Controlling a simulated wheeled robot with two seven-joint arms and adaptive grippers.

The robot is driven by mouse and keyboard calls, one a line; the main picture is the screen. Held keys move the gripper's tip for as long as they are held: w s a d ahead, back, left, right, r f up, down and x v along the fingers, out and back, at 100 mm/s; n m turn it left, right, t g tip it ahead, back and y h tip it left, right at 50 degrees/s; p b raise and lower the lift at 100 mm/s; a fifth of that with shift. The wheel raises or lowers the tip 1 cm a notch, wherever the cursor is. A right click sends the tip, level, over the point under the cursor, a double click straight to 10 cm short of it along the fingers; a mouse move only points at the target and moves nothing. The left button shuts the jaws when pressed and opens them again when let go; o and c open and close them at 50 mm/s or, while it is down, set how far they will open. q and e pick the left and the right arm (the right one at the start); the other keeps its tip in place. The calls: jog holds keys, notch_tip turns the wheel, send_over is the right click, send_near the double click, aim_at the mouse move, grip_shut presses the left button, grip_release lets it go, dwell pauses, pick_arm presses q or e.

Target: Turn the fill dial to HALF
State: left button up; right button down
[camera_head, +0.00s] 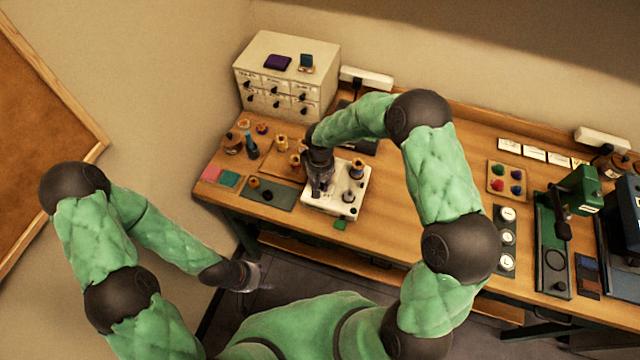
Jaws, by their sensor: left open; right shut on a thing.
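A white device (347,207) stands near the table's front edge, with a dark-topped knob or post (356,168) at its right rear and a small dark button at its front. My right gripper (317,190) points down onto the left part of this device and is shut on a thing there. That thing looks to be the fill dial, but the gripper and wrist hide it, so its setting and markings cannot be read. My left gripper (258,277) is open and empty, low in front of the table's left part, away from the device.
A white drawer cabinet (285,75) stands at the back left. Small jars, a bottle (251,146) and a dark green mat (270,192) lie left of the device. A tray of coloured pieces (508,180) and a green press (580,188) stand on the right.

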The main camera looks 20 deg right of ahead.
aim_at(320, 185)
jog(key=n, duration=0.3)
jog(key=shift+f+n, duration=0.1)
jog(key=shift+n, duration=0.3)
jog(key=shift+n+b, duration=0.3)
jog(key=shift+n, duration=1.5)
jog(key=c, duration=1)
grip_release()
notch_tip(320, 185, up, 12)
